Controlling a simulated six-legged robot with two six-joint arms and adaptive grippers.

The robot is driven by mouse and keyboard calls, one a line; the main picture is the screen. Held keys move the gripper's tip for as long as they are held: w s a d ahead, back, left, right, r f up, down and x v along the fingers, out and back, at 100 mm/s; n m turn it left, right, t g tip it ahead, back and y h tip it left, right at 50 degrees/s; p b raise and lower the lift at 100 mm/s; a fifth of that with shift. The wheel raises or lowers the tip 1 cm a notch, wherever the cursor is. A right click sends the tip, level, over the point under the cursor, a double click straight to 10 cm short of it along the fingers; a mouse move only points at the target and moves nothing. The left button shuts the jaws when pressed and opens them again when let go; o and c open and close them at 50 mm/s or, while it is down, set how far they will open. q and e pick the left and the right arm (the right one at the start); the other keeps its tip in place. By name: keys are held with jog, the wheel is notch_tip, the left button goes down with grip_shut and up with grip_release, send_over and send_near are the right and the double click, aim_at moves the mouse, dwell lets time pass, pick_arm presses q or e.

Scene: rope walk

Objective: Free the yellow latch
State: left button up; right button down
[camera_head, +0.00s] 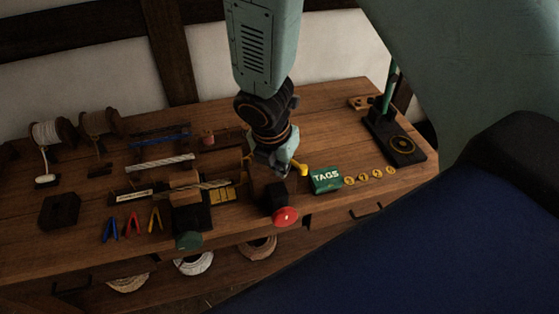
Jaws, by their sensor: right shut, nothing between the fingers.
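A small yellow part (300,168), which looks like the latch, sticks out to the right beside my right gripper. It is on the dark block that carries a red knob (285,217). My right gripper (272,168) points down over this block, shut and empty. It is close to the yellow part, but I cannot tell whether they touch. The gripper hides part of the block and the latch's base. My left gripper is not in view.
A green knob (188,240) stands left of the red one. A green TAGS box (326,180) and several brass tags are close on the right. A black stand (400,146) is further right. Rope pieces, spools (45,133) and coloured clips fill the bench's left.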

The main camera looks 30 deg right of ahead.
jog(key=shift+v, duration=0.95)
jog(key=shift+d+f, duration=0.1)
jog(key=shift+d, duration=0.2)
jog(key=s+f+m+b, duration=0.8)
jog(key=f, duration=0.6)
jog(key=s+f+m+g+y+b, duration=0.1)
jog(key=s+f+m+b, duration=0.6)
jog(key=f, duration=0.7)
jog(key=s+f+m+y+b, duration=0.1)
jog(key=s+f+m+b, duration=0.7)
jog(key=f, duration=0.6)
jog(key=shift+s+a+f+m+g+b, duration=0.2)
jog(key=shift+s+f+m+g+b, duration=0.15)
jog(key=shift+m+b, duration=0.8)
jog(key=shift+w, duration=0.1)
